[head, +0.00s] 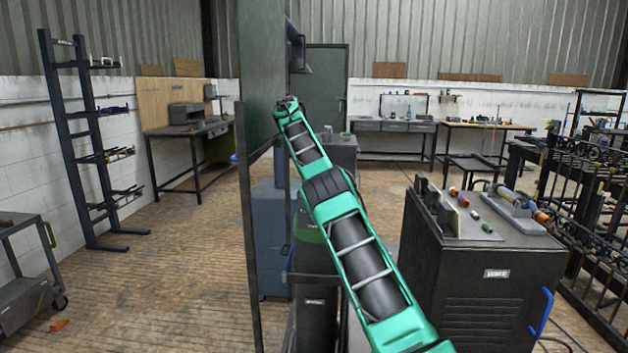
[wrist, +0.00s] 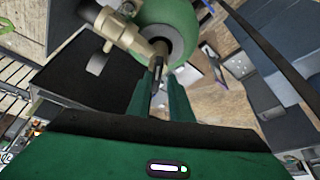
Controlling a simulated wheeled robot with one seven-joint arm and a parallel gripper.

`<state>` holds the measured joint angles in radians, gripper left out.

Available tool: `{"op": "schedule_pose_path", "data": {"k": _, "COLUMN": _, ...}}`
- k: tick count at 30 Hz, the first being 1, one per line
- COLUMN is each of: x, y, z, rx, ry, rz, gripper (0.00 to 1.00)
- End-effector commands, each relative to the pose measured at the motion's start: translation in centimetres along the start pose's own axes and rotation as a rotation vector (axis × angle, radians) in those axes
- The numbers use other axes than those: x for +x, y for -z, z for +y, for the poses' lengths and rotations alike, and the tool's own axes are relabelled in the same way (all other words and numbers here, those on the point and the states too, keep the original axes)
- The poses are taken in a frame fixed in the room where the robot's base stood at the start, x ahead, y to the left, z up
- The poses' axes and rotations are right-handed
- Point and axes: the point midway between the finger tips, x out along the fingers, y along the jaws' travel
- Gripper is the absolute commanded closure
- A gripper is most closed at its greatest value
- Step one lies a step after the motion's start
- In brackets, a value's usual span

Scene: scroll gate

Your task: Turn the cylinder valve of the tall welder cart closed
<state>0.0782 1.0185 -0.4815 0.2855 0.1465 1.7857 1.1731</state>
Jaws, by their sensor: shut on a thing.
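In the wrist view my gripper (wrist: 158,80) reaches up the middle, its narrow fingers shut on the end of the brass-coloured cylinder valve (wrist: 128,34). The hold itself is small and partly hidden by the fingers. The valve sits above the rounded green top of a gas cylinder (wrist: 184,46), seen from above. In the head view a cylinder with a green shoulder (head: 311,243) and dark body (head: 317,312) stands behind my arm, which covers part of it. My gripper cannot be made out there, nor can the valve.
A tall green panel (head: 258,75) with a dark post stands just left of my arm. A dark cabinet (head: 480,270) with tools on top stands close on the right. A blue-grey cabinet (head: 271,235) is behind the cylinder.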

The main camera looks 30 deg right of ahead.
Motion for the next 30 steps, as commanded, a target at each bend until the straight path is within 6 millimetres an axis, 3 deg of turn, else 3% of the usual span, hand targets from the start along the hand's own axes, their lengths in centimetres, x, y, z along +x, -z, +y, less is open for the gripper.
{"op": "schedule_pose_path", "data": {"k": 10, "x": -0.58, "y": 0.03, "z": -0.36, "rx": -0.002, "ry": 0.021, "rz": 0.006, "gripper": 1.0}}
{"op": "schedule_pose_path", "data": {"k": 11, "x": -0.58, "y": 0.03, "z": -0.35, "rx": -0.002, "ry": 0.021, "rz": 0.006, "gripper": 0.78}}
{"op": "schedule_pose_path", "data": {"k": 12, "x": -0.57, "y": 0.04, "z": -0.34, "rx": -0.001, "ry": 0.02, "rz": 0.006, "gripper": 0.71}}
{"op": "schedule_pose_path", "data": {"k": 30, "x": -0.21, "y": 0.04, "z": 0.25, "rx": -0.039, "ry": 0.024, "rz": 0.003, "gripper": 0.71}}
